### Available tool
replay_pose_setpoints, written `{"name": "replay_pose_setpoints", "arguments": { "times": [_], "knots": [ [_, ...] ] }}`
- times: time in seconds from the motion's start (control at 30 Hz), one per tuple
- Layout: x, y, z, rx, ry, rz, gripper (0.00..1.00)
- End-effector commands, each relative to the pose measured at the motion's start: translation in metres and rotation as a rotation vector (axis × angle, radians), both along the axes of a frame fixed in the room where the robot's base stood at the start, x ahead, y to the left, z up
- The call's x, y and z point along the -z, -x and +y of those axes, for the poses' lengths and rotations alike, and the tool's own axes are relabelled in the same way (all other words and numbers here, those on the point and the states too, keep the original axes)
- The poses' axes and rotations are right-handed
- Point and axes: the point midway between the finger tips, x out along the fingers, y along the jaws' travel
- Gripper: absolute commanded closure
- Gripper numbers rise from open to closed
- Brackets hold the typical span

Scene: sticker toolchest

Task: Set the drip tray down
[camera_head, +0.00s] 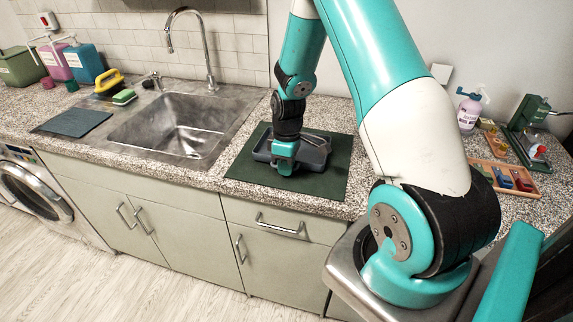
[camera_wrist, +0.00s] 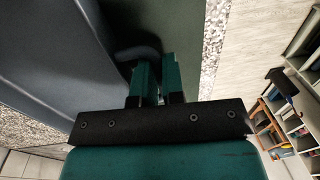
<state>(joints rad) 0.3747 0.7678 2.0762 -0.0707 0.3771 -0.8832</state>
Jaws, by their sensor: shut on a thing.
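The drip tray (camera_head: 312,154) is a dark grey, shallow tray over the dark green mat (camera_head: 327,180) to the right of the sink. My gripper (camera_head: 284,164) is at the tray's near left edge, pointing down, shut on the tray's rim. In the wrist view the tray (camera_wrist: 50,50) fills the left side, and my gripper's fingers (camera_wrist: 158,85) close at its edge, with the green mat (camera_wrist: 180,25) beyond. The tray looks level and on or very close to the mat; I cannot tell whether it touches. My gripper hides part of the tray's near side.
The steel sink (camera_head: 180,128) lies left of the mat. A wooden organiser (camera_head: 505,178), a pump bottle (camera_head: 469,110) and a green machine (camera_head: 528,122) stand on the counter at right. The counter's front edge runs just in front of the mat.

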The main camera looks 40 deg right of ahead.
Motion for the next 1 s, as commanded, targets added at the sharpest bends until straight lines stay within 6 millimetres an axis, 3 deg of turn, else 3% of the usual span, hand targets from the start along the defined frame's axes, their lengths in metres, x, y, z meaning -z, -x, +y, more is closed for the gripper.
{"name": "replay_pose_setpoints", "arguments": {
  "times": [1.0],
  "knots": [
    [0.02,0.001,-0.002,0.003,0.002,0.001,1.0]
  ]
}}
